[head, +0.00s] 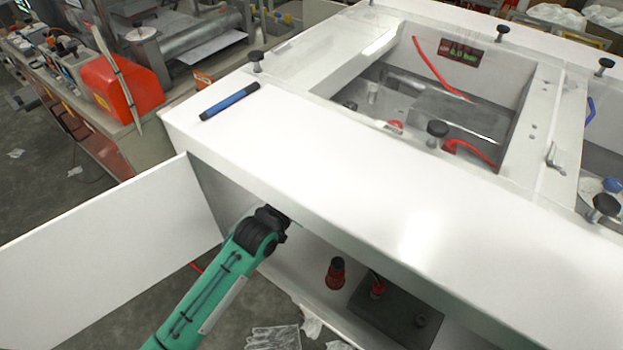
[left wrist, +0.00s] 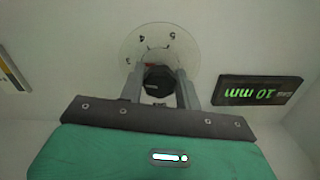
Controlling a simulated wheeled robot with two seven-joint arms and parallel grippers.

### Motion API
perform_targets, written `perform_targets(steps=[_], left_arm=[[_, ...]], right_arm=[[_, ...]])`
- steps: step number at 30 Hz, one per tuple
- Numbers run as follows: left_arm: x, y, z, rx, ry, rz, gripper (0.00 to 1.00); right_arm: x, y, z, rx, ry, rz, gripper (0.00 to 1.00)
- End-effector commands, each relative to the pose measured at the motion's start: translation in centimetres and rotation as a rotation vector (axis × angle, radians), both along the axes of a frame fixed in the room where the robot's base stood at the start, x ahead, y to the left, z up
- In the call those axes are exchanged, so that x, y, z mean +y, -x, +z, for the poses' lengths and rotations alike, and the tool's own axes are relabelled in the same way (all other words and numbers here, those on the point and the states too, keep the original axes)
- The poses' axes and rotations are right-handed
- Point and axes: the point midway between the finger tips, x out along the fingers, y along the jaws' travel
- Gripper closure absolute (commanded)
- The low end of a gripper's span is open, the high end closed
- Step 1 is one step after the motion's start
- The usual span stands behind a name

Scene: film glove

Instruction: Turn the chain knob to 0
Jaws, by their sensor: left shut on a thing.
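In the left wrist view, a dark knob (left wrist: 157,82) sits in front of a round pale dial plate (left wrist: 190,52) with small dark figures around it. The figures are too small to read surely, and a bit of red shows just above the knob. My left gripper (left wrist: 160,88) is shut on the knob, one finger on each side. Beside the dial, a black display (left wrist: 258,90) shows green text, upside down, reading about 10 mm. In the head view, my green left arm reaches under the white top, which hides its fingertips and the knob. My right gripper is not in view.
In the head view, the white machine top (head: 330,160) overhangs the opening, with an open white door (head: 110,245) to the left. A blue marker (head: 230,101) lies on top.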

Motion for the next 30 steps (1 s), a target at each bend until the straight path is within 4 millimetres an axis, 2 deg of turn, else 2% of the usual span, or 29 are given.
perform_targets(steps=[11, 30], left_arm=[[0.0, 0.0, 0.1, 0.09, 0.121, 0.0, 0.89], [-0.1, 0.1, 0.0, 0.44, 0.601, 0.001, 0.89]], right_arm=[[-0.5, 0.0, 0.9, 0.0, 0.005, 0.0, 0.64], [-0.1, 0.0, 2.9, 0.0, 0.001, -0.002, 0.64]])
